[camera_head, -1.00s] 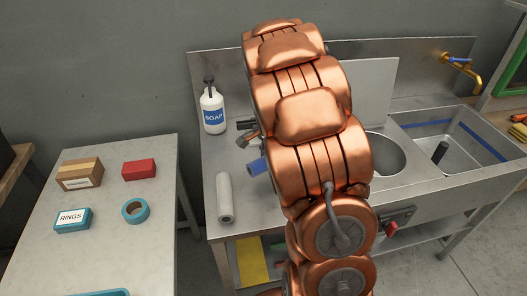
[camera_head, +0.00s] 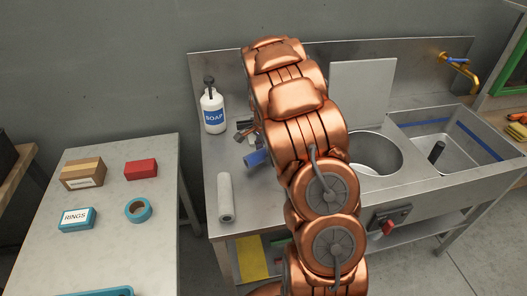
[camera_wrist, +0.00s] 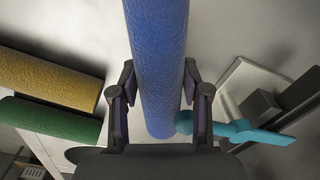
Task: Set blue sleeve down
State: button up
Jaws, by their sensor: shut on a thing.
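The blue sleeve (camera_wrist: 158,70) is a long, rough-surfaced cylinder between the two fingers of my gripper (camera_wrist: 158,105) in the wrist view. My gripper is shut on it, with a finger on each side. In the head view, the end of the blue sleeve (camera_head: 256,158) shows just left of my copper arm, over the left part of the steel sink counter (camera_head: 210,165). Most of the sleeve and gripper is hidden behind the arm there. I cannot tell whether the sleeve touches the counter.
A white roll (camera_head: 225,197) lies on the counter's left front, and a soap bottle (camera_head: 212,112) stands behind. Yellow (camera_wrist: 50,78) and green (camera_wrist: 50,119) cylinders and a teal object (camera_wrist: 238,130) flank the sleeve in the wrist view. A side table (camera_head: 120,235) stands left, holding small items.

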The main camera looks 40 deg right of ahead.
jog(key=shift+w+d+f+p, duration=0.2)
jog(key=shift+w+f+p, duration=0.1)
jog(key=shift+w+f, duration=0.3)
jog(key=shift+f, duration=0.05)
jog(key=shift+f, duration=0.15)
jog(key=o, duration=1.2)
jog(key=shift+c, duration=0.2)
